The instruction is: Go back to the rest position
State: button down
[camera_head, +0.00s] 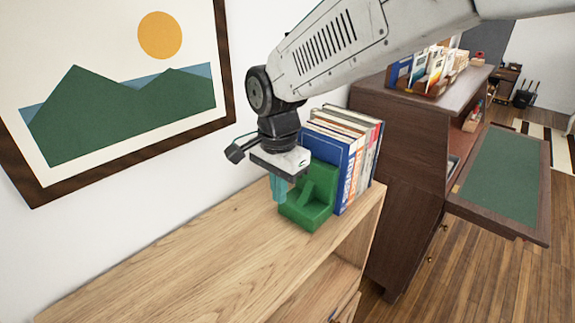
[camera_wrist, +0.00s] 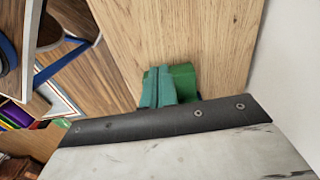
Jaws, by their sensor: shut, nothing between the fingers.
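My gripper (camera_head: 277,187) has teal fingers pointing down, shut with nothing between them. It is just left of a green bookend (camera_head: 313,201) on the light wooden shelf top. Whether the fingers touch the bookend I cannot tell. In the wrist view my gripper's fingers (camera_wrist: 158,87) are close together, and part of the green bookend (camera_wrist: 184,78) shows beside them. The arm reaches in from the upper right.
A row of upright books (camera_head: 353,160) stands against the bookend on the light wooden bookcase (camera_head: 190,262). A dark wooden secretary desk (camera_head: 400,140) with its green-lined flap (camera_head: 503,180) lowered is to the right. A framed mountain picture (camera_head: 115,100) hangs on the wall. The shelf top's left part is clear.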

jog(key=s+d+r+n, duration=0.2)
jog(key=s+d, duration=0.4)
jog(key=d, duration=0.4)
jog(key=s+d+r+n+t, duration=0.1)
jog(key=s+d+r+n, duration=0.1)
jog(key=s+d, duration=0.5)
jog(key=s+d+r+n, duration=0.2)
jog(key=s+d, duration=0.5)
jog(key=d, duration=0.7)
jog(key=shift+d+n, duration=0.25)
jog(key=shift+n, duration=0.55)
jog(key=shift+s+r, duration=0.1)
